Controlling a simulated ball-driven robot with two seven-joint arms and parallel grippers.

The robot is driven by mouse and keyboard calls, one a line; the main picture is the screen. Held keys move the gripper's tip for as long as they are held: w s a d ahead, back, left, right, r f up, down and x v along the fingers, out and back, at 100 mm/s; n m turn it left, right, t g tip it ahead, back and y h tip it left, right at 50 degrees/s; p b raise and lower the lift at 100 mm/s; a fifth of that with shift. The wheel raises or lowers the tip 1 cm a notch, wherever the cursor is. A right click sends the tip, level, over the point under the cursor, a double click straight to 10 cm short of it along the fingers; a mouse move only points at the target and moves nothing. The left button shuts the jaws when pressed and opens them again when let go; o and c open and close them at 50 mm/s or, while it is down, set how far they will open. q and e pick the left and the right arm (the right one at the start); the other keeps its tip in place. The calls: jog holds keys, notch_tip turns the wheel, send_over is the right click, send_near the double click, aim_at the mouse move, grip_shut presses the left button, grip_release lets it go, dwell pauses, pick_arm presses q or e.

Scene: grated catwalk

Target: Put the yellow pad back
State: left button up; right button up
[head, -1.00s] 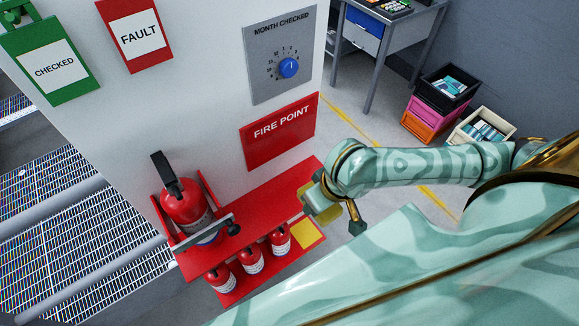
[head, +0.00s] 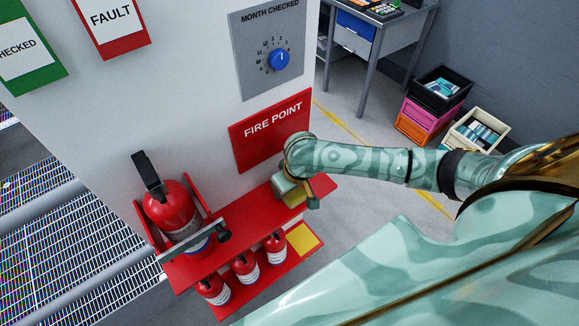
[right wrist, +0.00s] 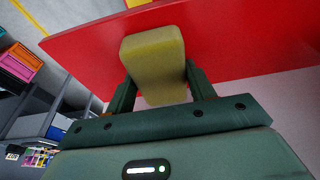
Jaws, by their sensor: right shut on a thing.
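My right gripper (head: 290,192) is shut on the yellow pad (head: 293,199), at the right part of the upper red shelf (head: 243,225). In the right wrist view the pad (right wrist: 153,55) is a thick dull-yellow block between the two green fingers, with the red shelf (right wrist: 240,35) behind it. Whether the pad touches the shelf I cannot tell. A flat yellow square (head: 303,239) lies on the right end of the lower red shelf. My left gripper is not in view.
A large red extinguisher (head: 172,212) stands in a bracket at the left of the upper shelf. Small extinguishers (head: 245,267) stand on the lower shelf. The FIRE POINT sign (head: 270,130) and dial panel (head: 268,55) are on the white wall above. Crates (head: 430,115) stand far right.

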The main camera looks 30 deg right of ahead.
jog(key=o, duration=0.9)
jog(key=p+v, duration=0.3)
jog(key=v, duration=0.9)
jog(key=shift+r+p, duration=0.1)
jog(key=shift+p, duration=0.25)
